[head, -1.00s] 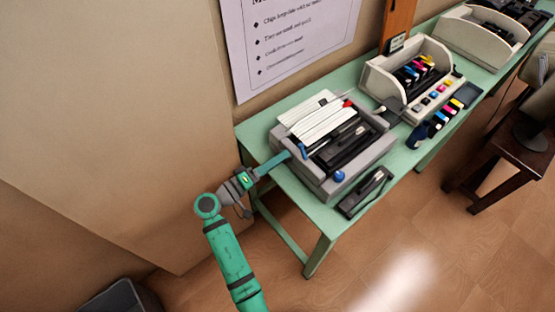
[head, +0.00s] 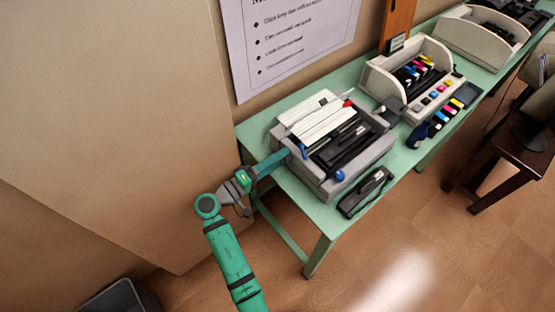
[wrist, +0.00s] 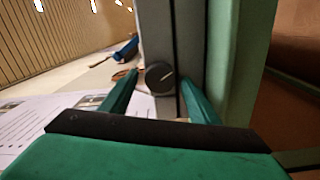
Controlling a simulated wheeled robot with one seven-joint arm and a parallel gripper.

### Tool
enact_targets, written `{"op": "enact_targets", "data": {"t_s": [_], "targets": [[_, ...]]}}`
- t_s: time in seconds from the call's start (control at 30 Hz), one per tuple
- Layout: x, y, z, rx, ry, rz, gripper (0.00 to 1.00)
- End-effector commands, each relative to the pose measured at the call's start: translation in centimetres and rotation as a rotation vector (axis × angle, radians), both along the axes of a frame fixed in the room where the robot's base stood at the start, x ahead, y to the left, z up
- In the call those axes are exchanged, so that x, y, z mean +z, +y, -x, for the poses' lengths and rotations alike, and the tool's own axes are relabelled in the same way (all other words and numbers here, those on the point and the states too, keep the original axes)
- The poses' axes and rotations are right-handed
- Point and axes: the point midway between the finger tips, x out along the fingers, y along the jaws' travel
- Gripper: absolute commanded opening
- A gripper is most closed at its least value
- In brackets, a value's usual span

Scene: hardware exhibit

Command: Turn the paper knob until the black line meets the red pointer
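The typewriter-like grey machine (head: 350,185) stands at the near end of the green table, with white lined paper (head: 318,118) on top. In the wrist view a round dark knob (wrist: 160,78) with a pale line across its face sits on the machine's side. My gripper (wrist: 160,88) is open, with one teal finger on each side of the knob and gaps showing. In the head view my gripper (head: 287,154) reaches the machine's left side and the knob is hidden. A small red piece (head: 348,103) shows by the paper. I cannot make out a black line or a red pointer.
The green table (head: 408,158) runs to the upper right. A black device (head: 366,192) lies at its front edge. A white machine with coloured parts (head: 380,80) stands farther along.

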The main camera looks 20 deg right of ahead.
Motion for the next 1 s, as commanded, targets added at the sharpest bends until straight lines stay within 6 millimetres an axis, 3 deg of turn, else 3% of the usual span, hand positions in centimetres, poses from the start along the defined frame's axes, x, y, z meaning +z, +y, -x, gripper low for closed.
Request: {"op": "enact_targets", "data": {"t_s": [0.37,0.8,1.0], "targets": [[-0.1,0.9,0.3,0.000,0.000,-0.001,0.56],[-0.2,8.1,2.8,0.002,0.000,0.000,0.56],[-0.2,9.9,3.5,0.001,0.000,0.000,0.56]]}}
